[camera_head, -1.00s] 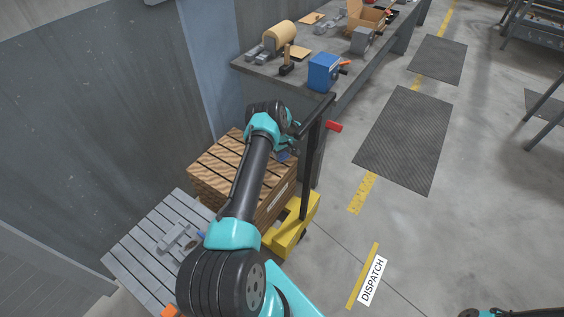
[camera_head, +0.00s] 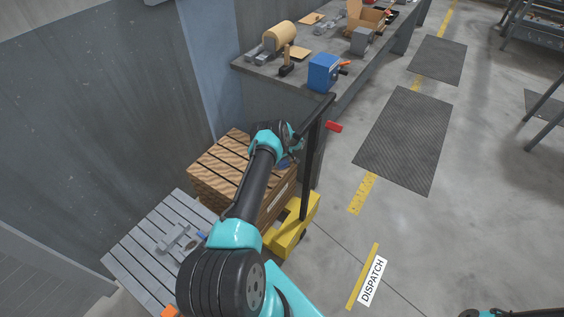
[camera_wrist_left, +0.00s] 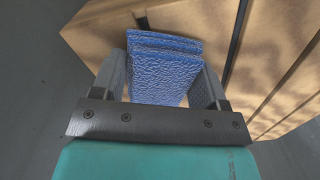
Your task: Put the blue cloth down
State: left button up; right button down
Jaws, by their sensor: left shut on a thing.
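The blue cloth (camera_wrist_left: 165,70) is a folded, textured pad between the two fingers of my left gripper (camera_wrist_left: 160,82) in the left wrist view. The gripper is shut on it. Slatted wood of the stacked crate lies behind the cloth in that view; I cannot tell whether they touch. In the head view my left gripper (camera_head: 287,158) is over the right part of the stacked wooden crate (camera_head: 220,160), and only a bit of blue shows under it. My right gripper is not in view.
A yellow pallet truck (camera_head: 292,232) with a black upright handle (camera_head: 312,150) stands close right of the crate. A grey slatted table (camera_head: 140,250) with a metal part (camera_head: 178,238) is front left. A workbench (camera_head: 262,70) holding a blue box (camera_head: 323,72) is behind.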

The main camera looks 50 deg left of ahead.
pick_arm(q)
jog(key=shift+f, duration=0.1)
jog(key=o, duration=1)
jog(key=shift+c, duration=0.2)
notch_tip(320, 180, up, 12)
dwell(0.3)
dwell(0.5)
